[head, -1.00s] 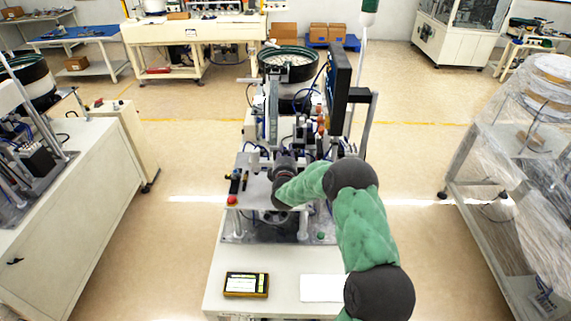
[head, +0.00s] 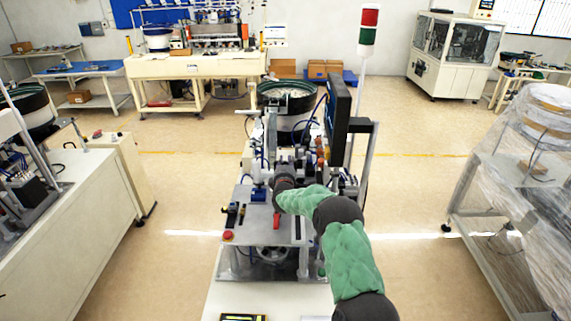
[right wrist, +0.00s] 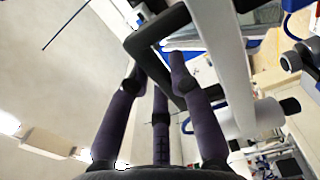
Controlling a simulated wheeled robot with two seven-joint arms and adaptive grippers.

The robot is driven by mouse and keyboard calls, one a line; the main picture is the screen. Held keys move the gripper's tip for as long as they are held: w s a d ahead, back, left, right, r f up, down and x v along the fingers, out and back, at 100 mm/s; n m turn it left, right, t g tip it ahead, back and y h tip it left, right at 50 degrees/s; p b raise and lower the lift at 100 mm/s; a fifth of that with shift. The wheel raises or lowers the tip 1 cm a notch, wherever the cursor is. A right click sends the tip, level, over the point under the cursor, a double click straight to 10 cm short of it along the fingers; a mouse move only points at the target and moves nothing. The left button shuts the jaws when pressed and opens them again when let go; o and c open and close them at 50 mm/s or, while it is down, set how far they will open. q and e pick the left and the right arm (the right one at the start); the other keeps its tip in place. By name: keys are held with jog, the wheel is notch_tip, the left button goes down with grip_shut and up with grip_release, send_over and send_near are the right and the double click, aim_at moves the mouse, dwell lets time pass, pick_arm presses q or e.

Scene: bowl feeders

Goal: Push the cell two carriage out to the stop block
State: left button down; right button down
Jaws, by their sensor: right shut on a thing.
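My right arm reaches over the bowl feeder machine, and my right gripper (head: 284,172) is at its working head, beyond the front plate. In the right wrist view the gripper's (right wrist: 156,70) fingers close around a dark bar-like frame (right wrist: 143,38). I cannot tell whether this bar belongs to the cell two carriage. The carriage and the stop block cannot be told apart among the small parts, and my gripper hides some of them. My left gripper is not in view.
The front plate (head: 262,232) carries a red button (head: 228,236) and a red handle (head: 277,220). A black monitor (head: 339,108) stands close right of the gripper, with the feeder bowl (head: 289,102) behind. A wrapped rack (head: 510,185) stands right; open floor lies between.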

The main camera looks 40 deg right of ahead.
jog(key=c, duration=1.6)
grip_release()
jog(key=shift+d+r, duration=0.1)
jog(key=shift+r, duration=0.2)
jog(key=o, duration=0.5)
jog(key=shift+w+f, duration=0.1)
jog(key=shift+w, duration=0.1)
jog(key=shift+w+d+f, duration=0.15)
jog(key=shift+f, duration=0.1)
jog(key=shift+r, duration=0.1)
jog(key=shift+s+a, duration=0.2)
jog(key=v, duration=1.1)
jog(key=shift+s+a, duration=0.2)
jog(key=shift+s, duration=0.1)
